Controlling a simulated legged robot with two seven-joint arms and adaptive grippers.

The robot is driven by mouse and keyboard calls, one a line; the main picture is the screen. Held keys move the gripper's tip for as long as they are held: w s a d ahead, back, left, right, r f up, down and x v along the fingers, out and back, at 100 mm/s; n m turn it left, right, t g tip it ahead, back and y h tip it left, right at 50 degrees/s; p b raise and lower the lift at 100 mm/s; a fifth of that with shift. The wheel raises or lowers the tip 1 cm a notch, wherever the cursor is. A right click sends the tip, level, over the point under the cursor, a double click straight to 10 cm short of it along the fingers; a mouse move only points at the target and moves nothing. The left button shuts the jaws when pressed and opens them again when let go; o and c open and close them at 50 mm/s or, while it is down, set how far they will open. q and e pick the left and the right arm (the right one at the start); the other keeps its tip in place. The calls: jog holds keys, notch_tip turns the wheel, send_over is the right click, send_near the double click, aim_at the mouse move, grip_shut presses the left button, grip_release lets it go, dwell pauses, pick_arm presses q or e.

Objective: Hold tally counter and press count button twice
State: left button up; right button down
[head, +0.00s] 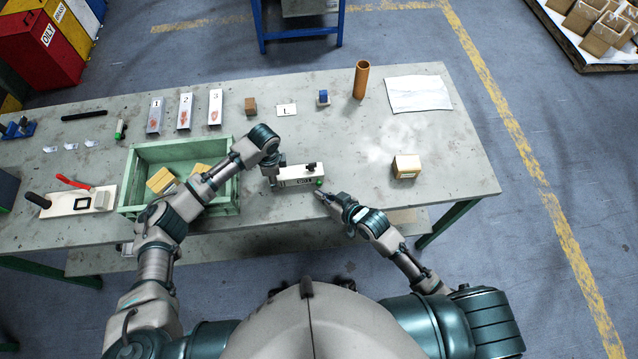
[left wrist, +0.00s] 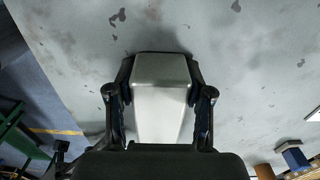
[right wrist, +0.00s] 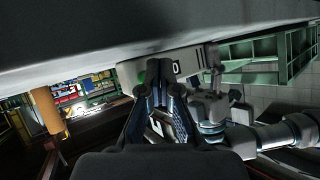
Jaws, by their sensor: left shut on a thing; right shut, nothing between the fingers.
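The tally counter (head: 298,172) is a pale grey metal box on the table, with a dark knob on top and a green button (head: 319,183) at its right end. My left gripper (head: 273,174) is shut on the counter's left end. In the left wrist view the metal body (left wrist: 160,110) sits between both fingers. My right gripper (head: 321,195) is shut and empty, just in front of the green button. In the right wrist view its fingers (right wrist: 160,72) partly cover the counter's end (right wrist: 190,63); I cannot tell whether they touch the button.
A green tray (head: 128,185) with cardboard boxes lies under my left forearm. A small box (head: 406,167) stands to the right, and an orange tube (head: 361,80) and white sheet (head: 418,94) are behind. The table is clear between counter and small box.

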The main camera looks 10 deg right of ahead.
aim_at(325, 215)
dwell(0.6)
jog(key=shift+w, duration=0.4)
jog(key=shift+w, duration=0.65)
dwell(0.8)
jog(key=shift+s, duration=0.15)
jog(key=shift+s+r, duration=0.1)
jog(key=shift+s, duration=0.85)
jog(key=shift+s, duration=2.5)
